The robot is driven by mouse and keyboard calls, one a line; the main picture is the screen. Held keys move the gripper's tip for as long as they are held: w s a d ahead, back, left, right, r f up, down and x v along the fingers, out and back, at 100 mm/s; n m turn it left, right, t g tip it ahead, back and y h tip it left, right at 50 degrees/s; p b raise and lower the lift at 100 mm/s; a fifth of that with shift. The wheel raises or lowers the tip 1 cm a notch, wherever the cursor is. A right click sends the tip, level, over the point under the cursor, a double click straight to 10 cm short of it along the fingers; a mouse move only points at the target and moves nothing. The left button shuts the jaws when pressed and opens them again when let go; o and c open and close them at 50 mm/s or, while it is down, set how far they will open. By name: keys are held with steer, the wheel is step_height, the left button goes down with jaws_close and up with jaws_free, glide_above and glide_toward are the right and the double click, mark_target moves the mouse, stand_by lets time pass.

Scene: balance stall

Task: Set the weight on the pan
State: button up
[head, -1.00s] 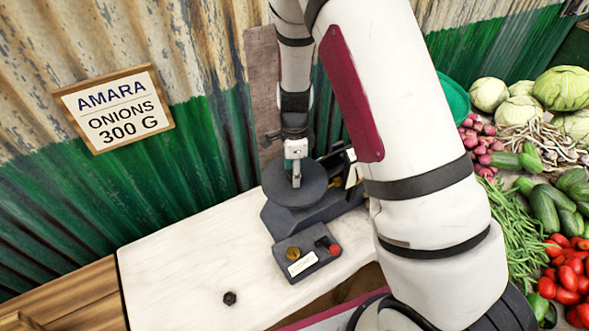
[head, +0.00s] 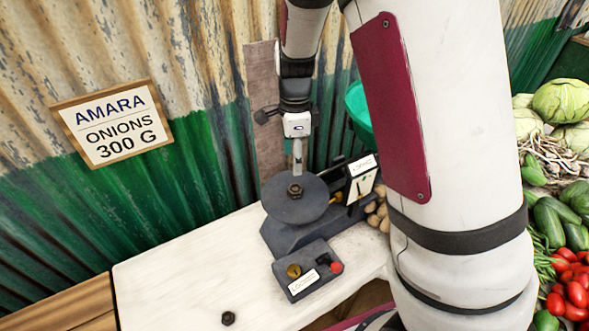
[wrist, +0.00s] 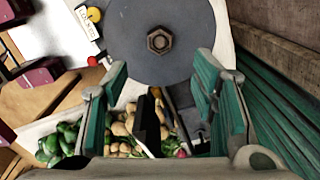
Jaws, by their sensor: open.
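A dark hex-nut weight (head: 295,190) rests on the round grey pan (head: 277,207) of the balance, near its middle. It also shows on the pan in the wrist view (wrist: 159,40). My gripper (head: 298,172) is above and just behind the weight in the head view, apart from it. In the wrist view its green-padded fingers (wrist: 158,100) stand wide apart with nothing between them. The balance's upright dial card (head: 361,186) is right of the pan. A second hex weight (head: 228,318) lies on the white table near the front.
A small control box (head: 307,270) with a brass knob and a red button sits in front of the balance. A corrugated wall and a wooden post (head: 265,110) stand close behind. Vegetables (head: 570,230) lie at right. The table's left part (head: 180,270) is clear.

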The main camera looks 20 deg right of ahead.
steer(key=s+r+n+t+y, duration=0.1)
steer(key=s+r+n, duration=0.3)
steer(key=r, duration=0.3)
steer(key=s+r+n+t, duration=0.1)
steer(key=s+r+n, duration=0.4)
steer(key=r, duration=0.3)
steer(key=s+r+n+t+h, duration=0.1)
steer(key=s+r+n+t, duration=0.2)
steer(key=s+r+n, duration=0.3)
steer(key=s+n, duration=0.5)
steer(key=s, duration=0.3)
steer(key=shift+r+t, duration=0.3)
steer(key=shift+d, duration=0.15)
